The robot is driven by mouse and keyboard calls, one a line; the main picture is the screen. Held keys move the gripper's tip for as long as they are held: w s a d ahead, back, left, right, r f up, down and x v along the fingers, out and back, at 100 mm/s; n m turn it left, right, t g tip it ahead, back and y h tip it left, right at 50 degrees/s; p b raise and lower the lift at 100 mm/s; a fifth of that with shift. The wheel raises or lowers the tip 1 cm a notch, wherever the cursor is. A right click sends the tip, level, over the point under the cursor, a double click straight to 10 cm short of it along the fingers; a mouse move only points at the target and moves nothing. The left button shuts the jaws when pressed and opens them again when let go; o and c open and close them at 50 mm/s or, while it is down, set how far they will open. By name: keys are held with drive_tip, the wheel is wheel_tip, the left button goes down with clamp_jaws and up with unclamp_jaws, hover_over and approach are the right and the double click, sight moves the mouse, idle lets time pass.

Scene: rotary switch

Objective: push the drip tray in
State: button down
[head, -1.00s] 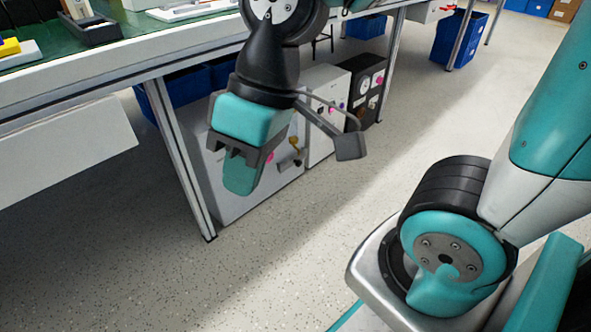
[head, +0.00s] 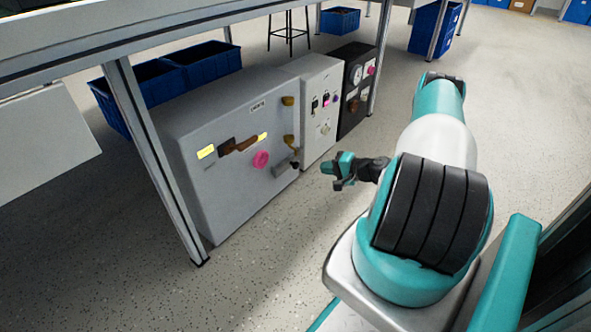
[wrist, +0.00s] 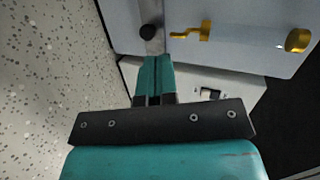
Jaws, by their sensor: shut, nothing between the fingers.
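The drip tray (head: 282,169) is a small grey piece with a dark knob, standing out from the large grey cabinet's front below a brass tap (head: 291,142). In the wrist view the tray (wrist: 151,14) shows as a grey strip with a round black knob (wrist: 148,32). My gripper (head: 326,168) is shut and empty, to the right of the tray, with a gap between them in the head view. In the wrist view its teal fingertips (wrist: 154,60) lie together just below the knob in the picture; contact cannot be told.
The cabinet (head: 225,185) also carries a pink knob (head: 261,159), a brown handle (head: 240,146) and an upper brass fitting (head: 288,101). A white box (head: 318,120) and a black box (head: 352,105) stand beside it. A bench leg (head: 150,160) stands at left. Floor in front is clear.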

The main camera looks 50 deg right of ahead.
wheel_tip(320, 180, down, 4)
drive_tip(key=s+d+m+h, duration=0.2)
drive_tip(key=t+b, duration=0.1)
drive_tip(key=b, duration=0.5)
approach(297, 167)
wheel_tip(297, 167, down, 2)
drive_tip(key=w, duration=0.4)
drive_tip(key=w+b, duration=0.2)
drive_tip(key=shift+a, duration=0.3)
drive_tip(key=shift+w+r, duration=0.1)
drive_tip(key=shift+w, duration=0.35)
